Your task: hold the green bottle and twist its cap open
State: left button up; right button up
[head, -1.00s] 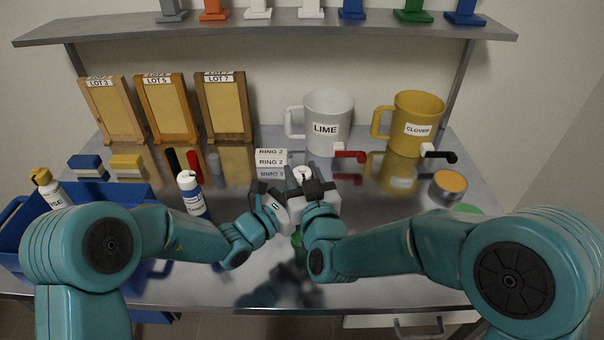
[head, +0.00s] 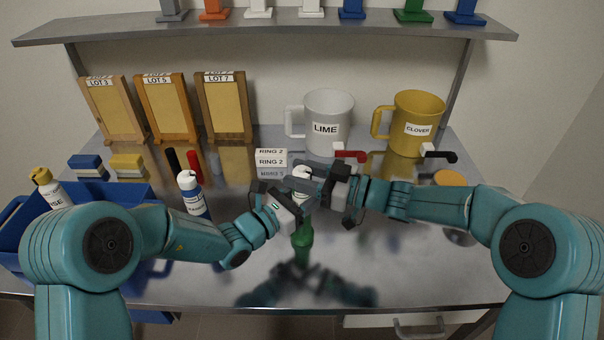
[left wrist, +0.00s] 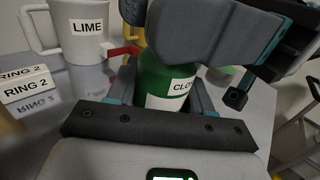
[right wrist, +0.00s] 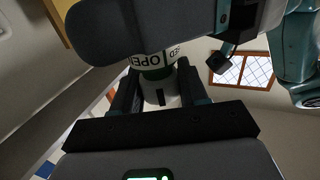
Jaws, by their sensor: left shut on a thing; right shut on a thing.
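The green bottle (left wrist: 160,80) is upright in the left wrist view, between my left gripper's fingers, with a partly hidden white label reading "CLO". My left gripper (head: 289,205) is shut on its body. The white cap (right wrist: 158,90) shows in the right wrist view between the fingers of my right gripper (head: 309,186), which is shut on it. Above it in that view is a green ring and a white label reading "OPEN". In the head view the grippers hide most of the bottle; green shows just below them, partly as reflection.
A white LIME mug (head: 328,105) and a yellow CLOVER mug (head: 418,110) stand behind. A white-capped bottle (head: 192,195) stands left, near a blue bin (head: 120,195) and a yellow-capped bottle (head: 43,178). A RING 2 box (head: 271,160) is close behind the grippers. The front table is clear.

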jog(key=shift+r+n+g+y, duration=0.1)
jog(key=shift+n+g+y, duration=0.2)
jog(key=shift+n+g, duration=1.05)
jog(key=shift+n+g+y, duration=0.3)
jog(key=shift+n+g, duration=0.45)
jog(key=shift+g, duration=1.1)
jog(key=o, duration=1)
jog(key=d, duration=1.2)
jog(key=shift+w, duration=0.1)
